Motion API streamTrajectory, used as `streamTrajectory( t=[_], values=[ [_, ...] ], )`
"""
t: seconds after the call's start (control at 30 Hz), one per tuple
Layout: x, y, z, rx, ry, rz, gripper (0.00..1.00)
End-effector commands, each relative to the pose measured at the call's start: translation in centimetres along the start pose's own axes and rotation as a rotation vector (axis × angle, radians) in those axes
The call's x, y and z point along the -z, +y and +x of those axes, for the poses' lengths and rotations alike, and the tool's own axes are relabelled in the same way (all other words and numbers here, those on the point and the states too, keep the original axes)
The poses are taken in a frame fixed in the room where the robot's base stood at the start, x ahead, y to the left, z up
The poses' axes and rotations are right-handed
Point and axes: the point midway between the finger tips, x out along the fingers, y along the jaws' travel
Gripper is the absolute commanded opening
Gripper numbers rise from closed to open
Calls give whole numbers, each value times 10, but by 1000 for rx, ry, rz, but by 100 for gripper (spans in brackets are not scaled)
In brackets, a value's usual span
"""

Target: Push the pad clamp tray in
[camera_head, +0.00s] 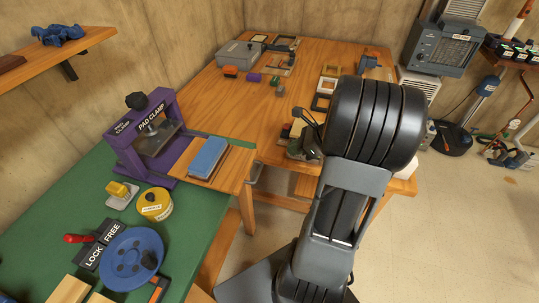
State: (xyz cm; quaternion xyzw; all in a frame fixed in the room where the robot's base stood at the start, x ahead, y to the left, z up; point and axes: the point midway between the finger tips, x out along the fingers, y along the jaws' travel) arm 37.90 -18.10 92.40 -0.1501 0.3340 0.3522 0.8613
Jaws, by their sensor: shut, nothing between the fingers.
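The pad clamp (128,155) is a purple frame with a dark knob on top, standing on the green bench at the left. Its wooden tray (232,173) sticks out to the right of the frame, toward the bench edge. A blue pad (208,157) lies on the tray. My gripper (303,118) is right of the tray and apart from it, over the near edge of the wooden table. It is partly hidden behind my dark arm, and its fingers look shut and empty.
A yellow round part (155,204), a blue wheel (131,259) and a LOCK/FREE plate (102,243) are on the green bench. The wooden table (235,100) behind holds a grey box (238,53) and small blocks. Open space lies between tray and gripper.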

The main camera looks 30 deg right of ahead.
Motion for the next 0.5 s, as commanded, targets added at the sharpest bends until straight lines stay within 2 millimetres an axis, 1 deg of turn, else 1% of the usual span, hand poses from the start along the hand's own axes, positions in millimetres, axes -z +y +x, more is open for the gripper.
streamTrajectory(
  t=[0.03,0.17,0.5],
  values=[
    [5,-3,3,8,-11,31,0],
    [6,-5,19,13,-20,54,0],
    [5,-6,84,12,-18,48,0]
  ],
)
